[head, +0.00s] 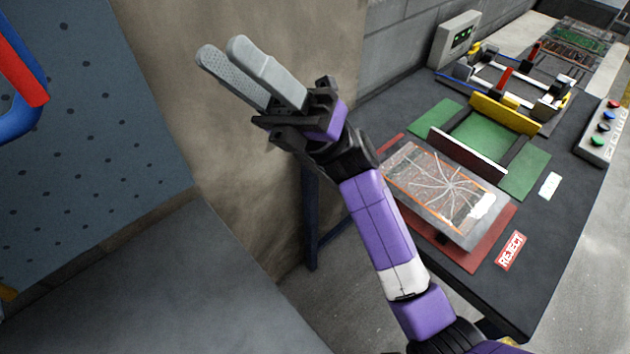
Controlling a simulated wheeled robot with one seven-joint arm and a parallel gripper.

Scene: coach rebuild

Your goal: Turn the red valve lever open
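A red bar (22,68), seemingly the valve lever, slants across the upper left corner and is cut off by the picture edge. A curved blue part (28,121) lies beside and below it, also partly out of view. My gripper (224,50) is raised to the right of the red bar, clearly apart from it, its two grey fingers pointing up and left. The fingers look parted, with the dotted inner face of one showing behind the other. Nothing shows between them.
A blue-grey perforated panel (110,120) fills the left, next to a tan wall (225,160). On the right, a dark workbench (565,225) holds a cracked panel (425,190) on a red mat, a green fixture and a button box (603,125). The space between gripper and red bar looks clear.

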